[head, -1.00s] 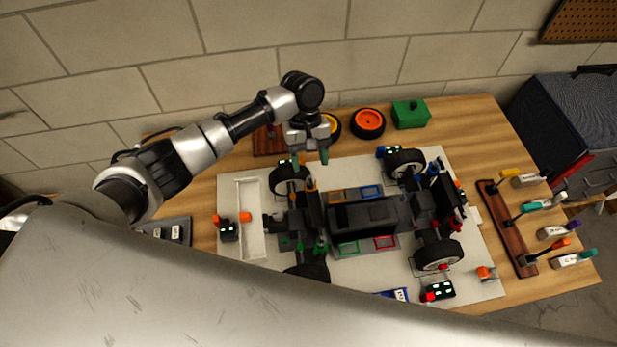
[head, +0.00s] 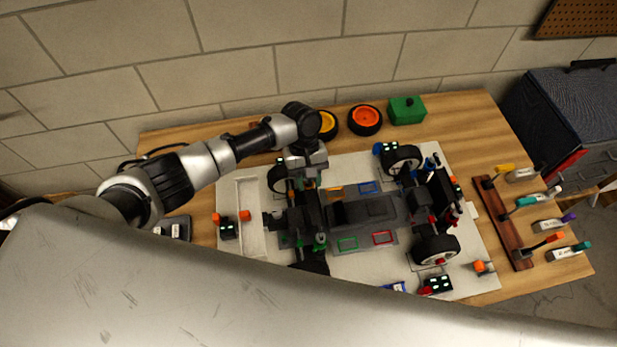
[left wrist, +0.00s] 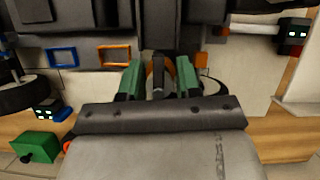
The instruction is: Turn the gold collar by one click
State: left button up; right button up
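The gold collar (left wrist: 149,77) shows in the left wrist view as an orange-gold curve behind a dark upright post, at the front of the RC car (head: 365,212). My left gripper (left wrist: 159,80) points down over this spot, with one green finger on each side of the post and collar. The fingers are apart, and I cannot tell whether they touch the collar. In the head view the left gripper (head: 307,180) is above the car's far front corner, and its wrist hides most of the collar there. My right gripper is not in view.
A black front wheel (head: 277,178) stands close beside the left gripper. Loose wheels, one with an orange hub (head: 365,120), and a green box (head: 407,110) lie at the back. A wooden tool rack (head: 502,225) is at the right. The white mat (head: 245,178) has bare room at its left.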

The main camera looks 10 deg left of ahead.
pick_arm(q)
jog(key=shift+c, duration=1.3)
jog(key=o, duration=0.9)
jog(key=b+v, duration=0.1)
jog(key=v, duration=0.9)
jog(key=shift+w+a+r+b, duration=0.15)
jog(key=shift+r+b, duration=0.2)
jog(key=shift+r, duration=0.05)
